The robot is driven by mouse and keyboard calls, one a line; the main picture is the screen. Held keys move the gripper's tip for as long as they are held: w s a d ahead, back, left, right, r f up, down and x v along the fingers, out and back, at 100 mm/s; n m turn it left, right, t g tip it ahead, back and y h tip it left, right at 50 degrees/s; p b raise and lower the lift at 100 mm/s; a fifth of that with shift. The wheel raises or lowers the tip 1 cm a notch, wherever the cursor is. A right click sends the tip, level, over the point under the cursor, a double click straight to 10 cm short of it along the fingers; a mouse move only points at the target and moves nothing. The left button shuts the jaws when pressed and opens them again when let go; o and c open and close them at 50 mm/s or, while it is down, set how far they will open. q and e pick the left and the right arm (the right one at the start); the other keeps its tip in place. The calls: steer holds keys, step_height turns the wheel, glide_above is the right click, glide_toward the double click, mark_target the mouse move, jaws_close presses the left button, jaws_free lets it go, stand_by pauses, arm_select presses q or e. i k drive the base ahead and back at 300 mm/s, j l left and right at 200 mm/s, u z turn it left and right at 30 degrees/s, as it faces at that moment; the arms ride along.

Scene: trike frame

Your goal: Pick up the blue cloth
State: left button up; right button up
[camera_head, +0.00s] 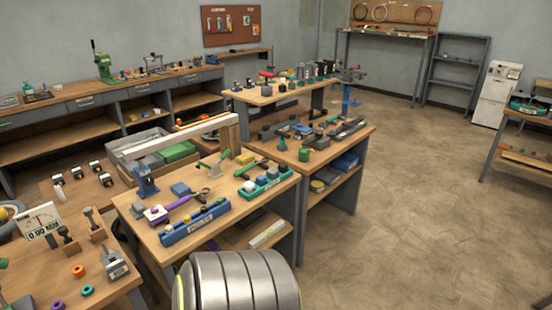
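A small blue piece (180,189) lies on the near workbench (262,204), behind a purple-handled tool. It may be the folded blue cloth, but it is too small to tell. Another small blue item (301,129) lies among tools on the bench behind. A larger blue shape (345,161) sits on the shelf under that bench, and I cannot tell if it is cloth. Neither of my grippers shows in the head view.
A blue tool rack (194,224) lies along the near bench's front edge, with a green rack (266,184) to its right. A blue vise (145,181) stands at the left corner. A small bench (40,276) holds parts at lower left. Floor (410,220) is clear at right.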

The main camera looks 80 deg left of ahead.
mark_target(181, 190)
steer(key=u, duration=3.5)
